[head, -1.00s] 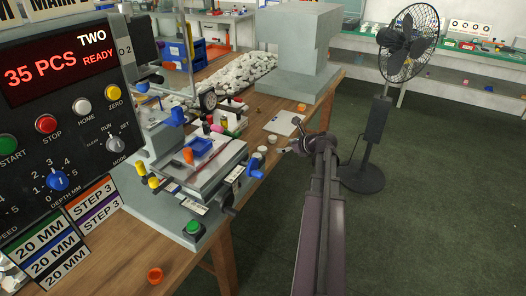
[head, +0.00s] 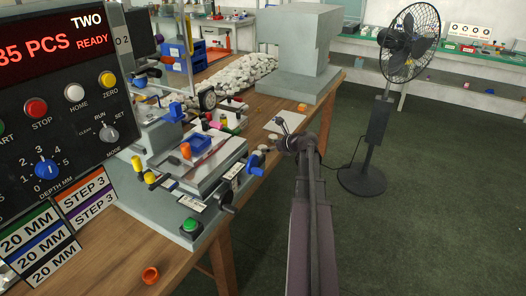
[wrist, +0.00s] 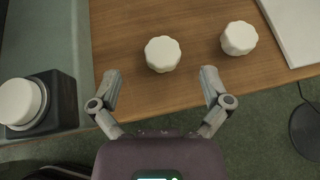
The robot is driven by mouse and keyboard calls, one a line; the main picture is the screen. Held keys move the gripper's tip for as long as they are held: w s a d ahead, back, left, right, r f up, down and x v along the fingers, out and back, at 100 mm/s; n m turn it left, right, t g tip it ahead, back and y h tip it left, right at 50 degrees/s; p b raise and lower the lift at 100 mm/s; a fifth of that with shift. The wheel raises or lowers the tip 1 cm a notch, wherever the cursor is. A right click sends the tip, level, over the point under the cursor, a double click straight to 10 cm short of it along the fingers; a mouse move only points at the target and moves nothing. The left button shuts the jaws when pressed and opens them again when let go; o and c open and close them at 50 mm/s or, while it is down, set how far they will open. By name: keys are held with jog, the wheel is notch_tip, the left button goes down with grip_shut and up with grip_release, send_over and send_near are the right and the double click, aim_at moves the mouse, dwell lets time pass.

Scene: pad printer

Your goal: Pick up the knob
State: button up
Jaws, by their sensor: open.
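A white scalloped knob (wrist: 163,54) lies on the wooden table in the wrist view, just ahead of the gap between my fingers. A second, similar white knob (wrist: 239,38) lies to its right, beyond my right finger. My gripper (wrist: 160,76) is open and empty, its fingers spread near the table's edge, with the first knob roughly centred between them and apart from both. In the head view my gripper (head: 283,127) is over the table's right edge, near a small white sheet or plate; the knobs there are small and partly hidden by the arm.
A white round cap (wrist: 20,101) sits on a dark block at the left of the wrist view. A pale sheet (wrist: 296,28) lies at right. A fan (head: 380,120) stands right.

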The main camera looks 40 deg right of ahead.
aim_at(262, 147)
jog(key=shift+f+b+x, duration=0.25)
jog(key=shift+b+x, duration=0.95)
jog(key=shift+x, duration=0.65)
jog(key=shift+w+f, duration=0.3)
jog(key=shift+w, duration=0.25)
jog(key=c, duration=0.9)
jog(key=shift+c, duration=0.2)
